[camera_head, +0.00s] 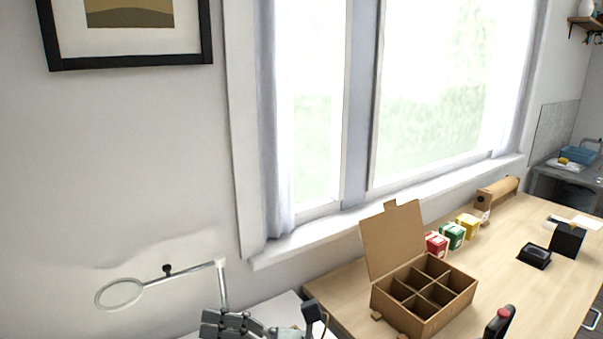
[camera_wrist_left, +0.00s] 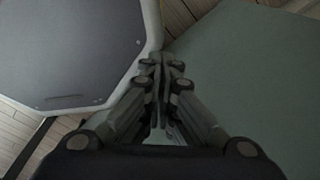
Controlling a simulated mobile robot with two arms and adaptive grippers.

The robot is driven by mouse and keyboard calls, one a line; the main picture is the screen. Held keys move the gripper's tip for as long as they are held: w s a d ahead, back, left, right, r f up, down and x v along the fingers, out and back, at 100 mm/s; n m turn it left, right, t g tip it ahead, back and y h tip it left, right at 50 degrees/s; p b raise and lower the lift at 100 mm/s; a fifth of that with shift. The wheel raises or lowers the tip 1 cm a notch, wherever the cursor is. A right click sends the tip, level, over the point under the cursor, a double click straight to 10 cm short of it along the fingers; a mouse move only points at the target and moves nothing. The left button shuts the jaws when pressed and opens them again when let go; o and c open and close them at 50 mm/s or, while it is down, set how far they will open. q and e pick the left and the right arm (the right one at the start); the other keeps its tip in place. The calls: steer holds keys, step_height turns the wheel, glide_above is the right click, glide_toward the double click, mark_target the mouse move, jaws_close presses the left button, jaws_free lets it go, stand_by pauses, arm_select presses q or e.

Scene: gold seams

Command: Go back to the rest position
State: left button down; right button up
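In the left wrist view, my left gripper (camera_wrist_left: 162,72) has its two fingers together at the tips, with nothing seen between them. It hangs over a dull green surface and a grey panel with a pale rim, and touches neither as far as I can tell. I cannot clearly make out my left gripper in the head view. My right gripper is not in view.
An open cardboard box (camera_head: 447,318) with compartments stands on the wooden table (camera_head: 345,290). Red (camera_head: 436,244), green (camera_head: 452,235) and yellow (camera_head: 467,226) small boxes are behind it. A ring magnifier (camera_head: 119,294) and a grey jointed hand-like object (camera_head: 232,323) are at lower left.

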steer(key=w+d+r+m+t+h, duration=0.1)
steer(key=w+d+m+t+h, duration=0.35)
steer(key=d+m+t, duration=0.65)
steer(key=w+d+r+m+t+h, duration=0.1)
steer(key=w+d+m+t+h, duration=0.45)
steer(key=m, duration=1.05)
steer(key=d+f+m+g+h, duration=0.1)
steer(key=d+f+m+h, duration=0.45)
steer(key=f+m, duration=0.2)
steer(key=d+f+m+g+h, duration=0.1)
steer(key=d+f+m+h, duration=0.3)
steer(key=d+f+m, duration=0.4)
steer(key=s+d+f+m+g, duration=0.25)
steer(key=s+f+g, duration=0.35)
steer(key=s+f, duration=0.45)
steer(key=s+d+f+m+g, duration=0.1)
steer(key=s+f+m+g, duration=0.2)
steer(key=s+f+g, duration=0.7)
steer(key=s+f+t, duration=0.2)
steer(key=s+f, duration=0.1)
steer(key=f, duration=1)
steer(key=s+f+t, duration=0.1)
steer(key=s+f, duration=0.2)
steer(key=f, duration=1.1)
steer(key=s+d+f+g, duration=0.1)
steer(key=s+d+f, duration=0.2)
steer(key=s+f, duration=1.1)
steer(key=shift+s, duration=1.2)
